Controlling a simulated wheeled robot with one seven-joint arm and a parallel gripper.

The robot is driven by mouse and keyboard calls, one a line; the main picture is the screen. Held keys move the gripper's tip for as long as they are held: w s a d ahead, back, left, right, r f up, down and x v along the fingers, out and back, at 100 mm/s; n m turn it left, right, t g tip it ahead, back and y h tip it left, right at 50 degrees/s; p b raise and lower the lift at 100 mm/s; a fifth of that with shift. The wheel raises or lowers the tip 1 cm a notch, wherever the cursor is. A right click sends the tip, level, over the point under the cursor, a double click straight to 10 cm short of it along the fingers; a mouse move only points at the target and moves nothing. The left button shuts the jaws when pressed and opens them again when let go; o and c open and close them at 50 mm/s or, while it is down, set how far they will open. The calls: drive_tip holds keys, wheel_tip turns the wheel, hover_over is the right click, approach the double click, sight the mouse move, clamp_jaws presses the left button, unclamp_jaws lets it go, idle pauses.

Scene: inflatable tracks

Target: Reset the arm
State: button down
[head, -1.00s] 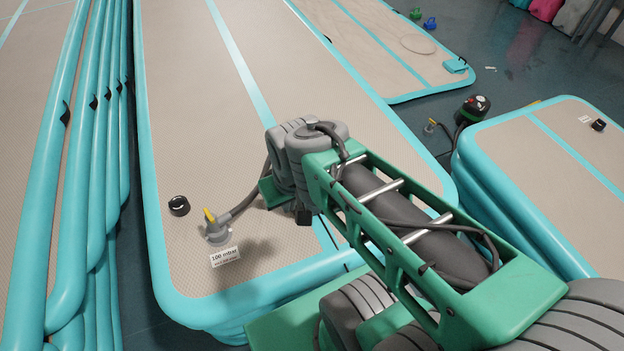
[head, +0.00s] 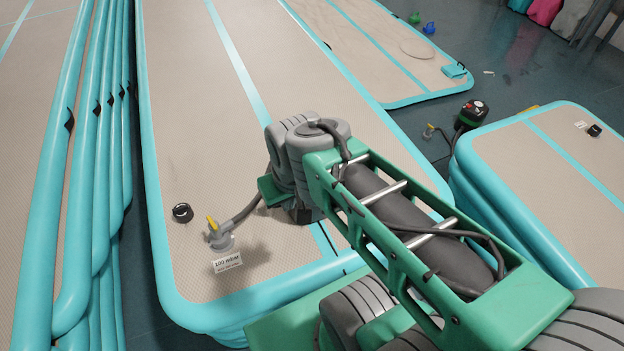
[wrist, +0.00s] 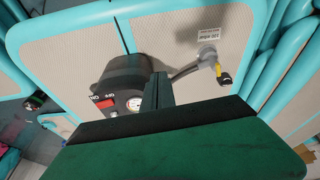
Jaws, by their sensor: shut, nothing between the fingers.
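My arm reaches across the head view from the lower right, over the near end of a long inflatable track (head: 190,130). Its far end hides most of my gripper there. In the wrist view my gripper (wrist: 159,92) shows as dark fingers, shut and empty, above a green panel with a black edge. Behind the fingers is a dark pump (wrist: 123,70) with a red switch and a round gauge. The fingers overlap the pump in the picture; I cannot tell whether they touch it.
A grey hose connector with a yellow lever (head: 221,238) sits on the track beside a printed tag (head: 228,262) and a black cap (head: 182,212). Folded tracks (head: 65,180) lie at left. Another track (head: 545,165) and a second pump (head: 471,112) are at right.

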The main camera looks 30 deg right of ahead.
drive_tip(key=shift+r, duration=0.7)
wheel_tip(320, 180, up, 6)
drive_tip(key=p, duration=0.4)
drive_tip(key=shift+r+p, duration=0.15)
drive_tip(key=shift+p, duration=0.2)
drive_tip(key=shift+d, duration=0.15)
